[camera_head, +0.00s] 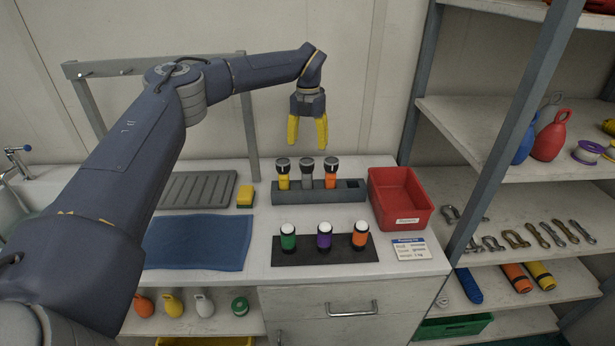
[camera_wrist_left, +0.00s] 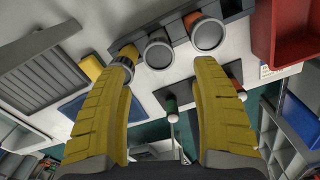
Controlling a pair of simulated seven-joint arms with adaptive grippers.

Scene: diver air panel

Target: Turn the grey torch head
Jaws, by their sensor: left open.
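The grey torch (camera_head: 306,174) stands upright in the middle of a dark grey rack (camera_head: 340,193), between a yellow torch (camera_head: 283,176) and an orange torch (camera_head: 331,174). Its round head with a pale lens faces up. In the left wrist view the grey torch's head (camera_wrist_left: 159,53) shows between my finger lines, with the orange torch (camera_wrist_left: 207,34) to its right and the yellow torch (camera_wrist_left: 126,53) to its left, partly behind a finger. My left gripper (camera_head: 307,132) is open and empty, pointing down above the torches, apart from them. My right gripper is not in view.
A red tray (camera_head: 421,214) stands right of the rack. In front lies a dark mat (camera_head: 300,256) with green, purple and orange capped items. A blue cloth (camera_head: 200,258), a yellow sponge (camera_head: 245,196) and a ridged grey tray (camera_head: 197,199) lie left. Shelving (camera_head: 480,182) stands right.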

